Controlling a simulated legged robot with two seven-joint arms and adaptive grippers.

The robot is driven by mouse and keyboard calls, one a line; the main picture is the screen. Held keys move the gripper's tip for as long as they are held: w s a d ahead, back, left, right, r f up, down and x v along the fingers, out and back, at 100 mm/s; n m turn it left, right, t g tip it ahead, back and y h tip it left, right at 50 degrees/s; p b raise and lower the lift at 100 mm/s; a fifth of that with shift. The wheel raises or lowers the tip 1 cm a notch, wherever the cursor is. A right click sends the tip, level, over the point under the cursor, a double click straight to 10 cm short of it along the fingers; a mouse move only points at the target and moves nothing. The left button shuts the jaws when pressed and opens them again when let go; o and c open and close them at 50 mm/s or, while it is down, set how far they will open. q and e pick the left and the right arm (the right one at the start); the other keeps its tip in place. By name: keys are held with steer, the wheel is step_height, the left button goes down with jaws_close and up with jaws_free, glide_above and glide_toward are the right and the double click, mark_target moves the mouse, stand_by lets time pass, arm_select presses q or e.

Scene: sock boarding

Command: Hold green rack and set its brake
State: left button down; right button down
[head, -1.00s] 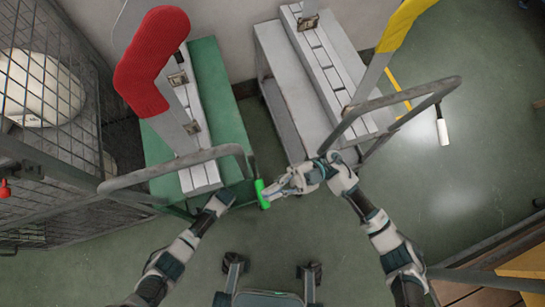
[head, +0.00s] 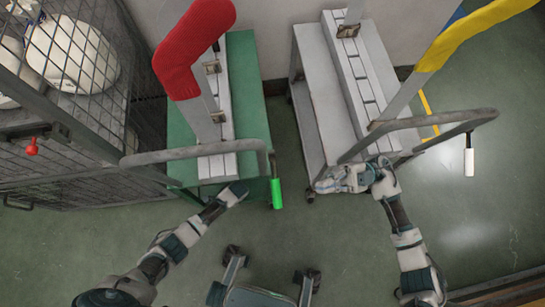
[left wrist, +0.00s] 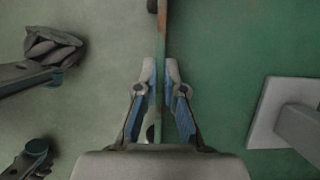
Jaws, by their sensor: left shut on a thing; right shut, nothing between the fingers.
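The green rack (head: 246,100) stands against the wall, left of centre in the head view, with a red sock form on it. Its green brake handle (head: 277,193) hangs at the right end of its grey push bar (head: 195,151). My left gripper (head: 240,188) is at the rack's front edge, just left of the handle. In the left wrist view my left gripper (left wrist: 160,75) is shut on the rack's thin green edge (left wrist: 162,35). My right gripper (head: 322,184) is shut and empty, to the right of the handle and apart from it.
A grey rack (head: 313,105) with a yellow sock form (head: 470,32) stands to the right; its white handle (head: 469,162) hangs at its bar's right end. A wire cage (head: 75,100) with a red knob (head: 32,147) is at the left. The floor between the racks is clear.

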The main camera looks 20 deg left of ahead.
arm_select(q)
steer(key=shift+s+d+f, duration=0.1)
steer(key=shift+s+d, duration=0.05)
steer(key=shift+d, duration=0.05)
steer(key=c, duration=1.2)
jaws_free()
steer(key=shift+a, duration=0.1)
